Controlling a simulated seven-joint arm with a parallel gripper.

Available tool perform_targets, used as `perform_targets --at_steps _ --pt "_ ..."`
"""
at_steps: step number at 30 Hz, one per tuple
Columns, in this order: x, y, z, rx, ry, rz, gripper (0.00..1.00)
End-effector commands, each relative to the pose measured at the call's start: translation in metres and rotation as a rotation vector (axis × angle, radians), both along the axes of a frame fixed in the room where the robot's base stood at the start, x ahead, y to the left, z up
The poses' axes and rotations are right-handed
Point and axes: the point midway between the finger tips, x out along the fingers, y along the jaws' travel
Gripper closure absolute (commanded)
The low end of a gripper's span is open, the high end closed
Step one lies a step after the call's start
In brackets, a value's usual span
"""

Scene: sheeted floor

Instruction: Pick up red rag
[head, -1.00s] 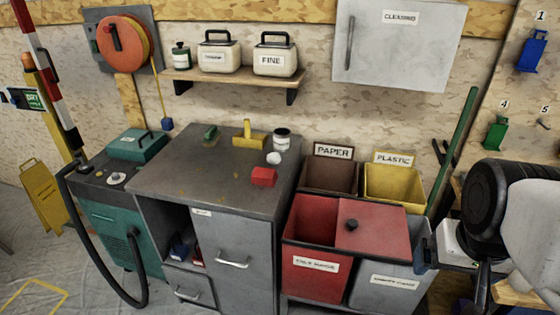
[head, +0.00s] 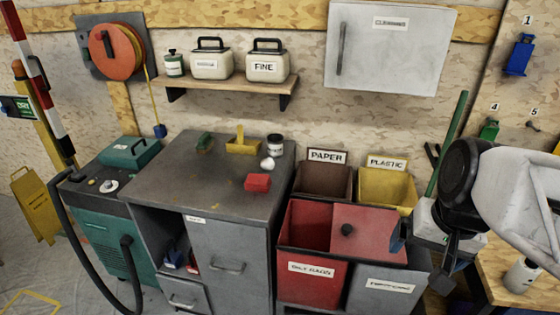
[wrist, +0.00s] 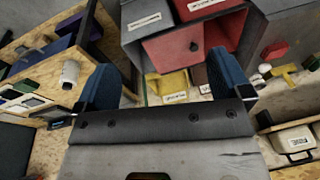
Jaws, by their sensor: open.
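A small red block-like thing (head: 257,182), perhaps a folded red rag, lies on the grey cabinet top (head: 165,185). It also seems to show at the right of the wrist view (wrist: 273,50). Another bit of red (head: 192,263) shows beside a blue folded thing (head: 173,258) in the cabinet's open cubby; it is mostly hidden. I cannot tell which is the rag. My gripper (head: 422,258) is at the right, by the waste bins, away from both. In the wrist view its blue fingers (wrist: 163,65) are apart, with nothing held between them.
The red oily-rags bin (head: 312,275) and a grey bin (head: 385,290) stand between my gripper and the cabinet. Brown paper (head: 322,180) and yellow plastic (head: 388,187) bins stand behind.

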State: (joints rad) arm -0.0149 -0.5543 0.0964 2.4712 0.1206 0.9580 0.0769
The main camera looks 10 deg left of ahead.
Motion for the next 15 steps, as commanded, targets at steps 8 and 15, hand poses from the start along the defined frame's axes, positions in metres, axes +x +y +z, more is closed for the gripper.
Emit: perform_targets --at_steps 8,15 --pt "0.051 0.038 -0.005 0.164 0.102 -0.12 0.04" --pt "0.097 0.073 -0.012 0.298 0.201 -0.235 0.04"
